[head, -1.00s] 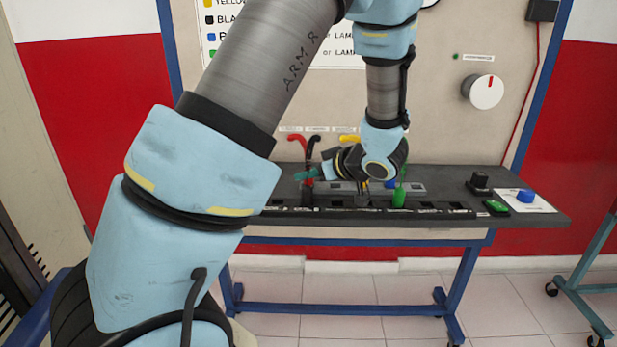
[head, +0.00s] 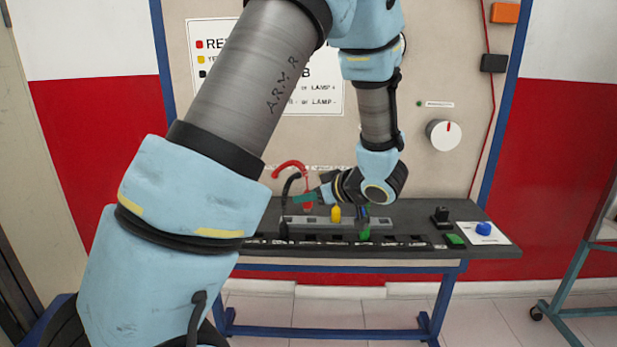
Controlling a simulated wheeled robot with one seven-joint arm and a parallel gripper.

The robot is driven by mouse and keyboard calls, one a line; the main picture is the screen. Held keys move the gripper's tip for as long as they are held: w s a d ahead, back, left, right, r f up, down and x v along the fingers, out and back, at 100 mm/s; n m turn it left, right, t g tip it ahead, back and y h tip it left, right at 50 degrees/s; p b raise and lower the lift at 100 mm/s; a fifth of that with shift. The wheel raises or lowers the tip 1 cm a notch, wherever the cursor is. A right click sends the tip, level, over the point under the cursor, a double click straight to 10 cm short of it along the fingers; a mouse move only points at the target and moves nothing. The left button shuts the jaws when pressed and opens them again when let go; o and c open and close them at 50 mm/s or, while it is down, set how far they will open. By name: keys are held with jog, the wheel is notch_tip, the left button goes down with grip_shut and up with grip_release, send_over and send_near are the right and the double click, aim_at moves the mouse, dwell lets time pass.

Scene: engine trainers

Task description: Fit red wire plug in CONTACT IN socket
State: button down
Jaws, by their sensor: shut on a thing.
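My gripper (head: 304,198), with teal fingers, points left above the grey bench. It is shut on the red wire plug (head: 308,206), which hangs upright below the fingers. The plug's tip is too small to place exactly against the grey rail behind the sockets. The red wire (head: 289,164) arches up and left from it. A row of sockets with small labels (head: 390,242) runs along the bench front. The labels are too small to read, so I cannot tell which is CONTACT IN.
A black plug (head: 284,229) stands left of the gripper. A yellow plug (head: 336,213) and a green plug (head: 364,235) stand to its right. The black switch (head: 440,216), green button (head: 454,240) and blue knob (head: 483,229) are at the bench's right end.

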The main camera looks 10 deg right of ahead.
jog(key=shift+s+d, duration=0.15)
jog(key=shift+s, duration=0.3)
jog(key=f+b, duration=0.5)
jog(key=shift+s+d+f, duration=0.15)
jog(key=shift+s, duration=0.1)
jog(key=shift+f, duration=0.45)
jog(key=shift+p, duration=0.4)
jog(key=shift+f+b, duration=0.4)
jog(key=shift+f, duration=0.45)
dwell(0.6)
jog(key=c, duration=0.9)
grip_release()
jog(key=shift+r, duration=0.1)
